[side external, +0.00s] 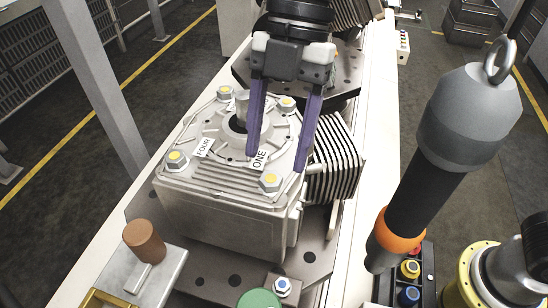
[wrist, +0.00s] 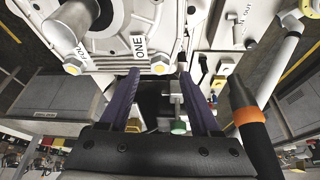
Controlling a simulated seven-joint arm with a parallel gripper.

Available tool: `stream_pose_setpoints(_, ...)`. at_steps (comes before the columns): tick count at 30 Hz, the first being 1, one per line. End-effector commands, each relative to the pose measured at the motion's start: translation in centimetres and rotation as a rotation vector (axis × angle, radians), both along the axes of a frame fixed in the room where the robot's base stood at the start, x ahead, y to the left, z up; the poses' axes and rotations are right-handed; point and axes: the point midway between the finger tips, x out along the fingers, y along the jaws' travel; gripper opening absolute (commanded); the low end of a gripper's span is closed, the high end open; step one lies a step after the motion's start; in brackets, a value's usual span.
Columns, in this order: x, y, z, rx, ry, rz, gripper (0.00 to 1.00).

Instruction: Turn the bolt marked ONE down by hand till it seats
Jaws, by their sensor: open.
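The bolt marked ONE (side external: 270,181) has a yellow-topped head and sits at the near right corner of the grey housing (side external: 215,205), beside the ONE label (side external: 259,159). My gripper (side external: 276,163) is open and empty, its purple fingers pointing down above this bolt, one to either side. In the wrist view the bolt (wrist: 159,68) shows between the fingertips (wrist: 159,74), with a gap on each side. I see no contact, and the exact height of the tips over the head is unclear. The bolt's shank is hidden.
The bolt by the FOUR label (side external: 177,158) is at the near left corner; two more yellow-topped bolts stand behind. A finned block (side external: 335,158) adjoins the housing's right side. A grey-black tool with an orange ring (side external: 402,241) stands at right. A brown cylinder (side external: 144,241) is front left.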

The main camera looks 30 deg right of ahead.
Motion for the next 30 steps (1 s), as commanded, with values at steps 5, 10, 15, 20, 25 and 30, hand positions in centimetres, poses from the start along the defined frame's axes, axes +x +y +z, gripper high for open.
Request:
stream_pose_setpoints(5,-0.5,0.6,-2.0,-0.002,0.002,0.0,0.64)
stream_pose_setpoints(10,-0.7,0.9,-2.7,0.0,0.0,0.0,0.64)
stream_pose_setpoints(15,-0.7,0.9,-2.8,0.0,0.0,0.0,0.64)
stream_pose_setpoints(20,-0.7,0.9,-2.7,0.0,0.0,-0.001,0.51)
stream_pose_setpoints(25,-0.7,0.9,-2.7,0.0,0.0,-0.001,0.21)
stream_pose_setpoints(30,-0.7,0.9,-2.7,0.0,0.0,-0.001,0.0)
